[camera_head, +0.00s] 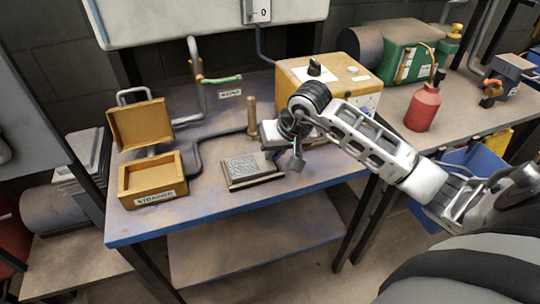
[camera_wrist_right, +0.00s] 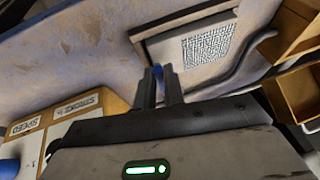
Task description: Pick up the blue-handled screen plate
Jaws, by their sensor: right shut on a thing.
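The screen plate (camera_head: 242,167) is a flat grey plate with a square mesh, lying on a dark-edged base on the blue-edged bench. It also shows at the top of the right wrist view (camera_wrist_right: 208,45). Its blue handle (camera_wrist_right: 157,71) shows between the fingertips of my right gripper (camera_wrist_right: 160,75). In the head view my right gripper (camera_head: 272,153) is at the plate's right side, shut on the handle, with the arm coming in from the right. The arm hides most of the handle there. My left gripper is not in view.
An open yellow box (camera_head: 152,178) stands left of the plate. A yellow control box (camera_head: 300,78) with a black knob is behind my arm. A wooden peg (camera_head: 251,115) stands behind the plate. A red bottle (camera_head: 424,107) and a green machine (camera_head: 405,52) are at right. The front bench strip is clear.

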